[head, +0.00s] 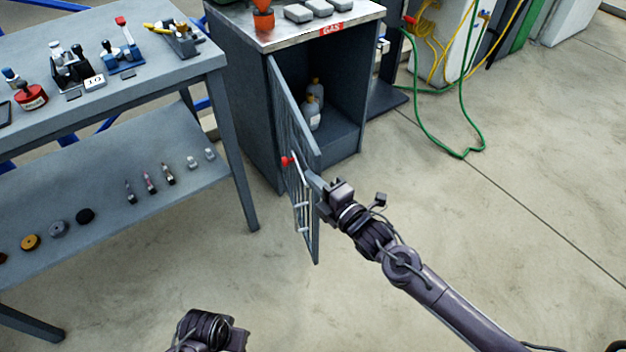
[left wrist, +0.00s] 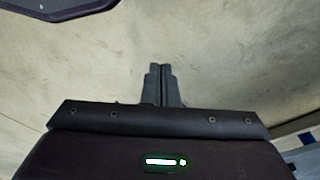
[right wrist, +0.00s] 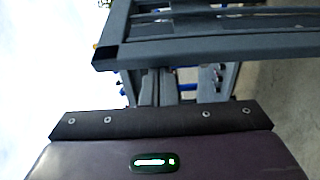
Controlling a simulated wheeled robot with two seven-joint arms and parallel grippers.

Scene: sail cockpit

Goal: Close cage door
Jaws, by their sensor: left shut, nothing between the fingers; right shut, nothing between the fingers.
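The grey barred cage door (head: 308,215) stands wide open, swung out from the left side of the dark cabinet (head: 243,110). A red knob (head: 287,161) sticks out on the door's left face. My right gripper (head: 312,180) is shut and empty, with its tips at the right side of the door; I cannot tell whether they touch it. In the right wrist view a door bar (right wrist: 200,50) crosses just above the shut fingers (right wrist: 157,88). My left gripper is shut and empty over bare floor in the left wrist view (left wrist: 161,84); the left arm shows low in the head view.
A green hose (head: 445,145) hangs and loops at the right. The floor around the door is clear.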

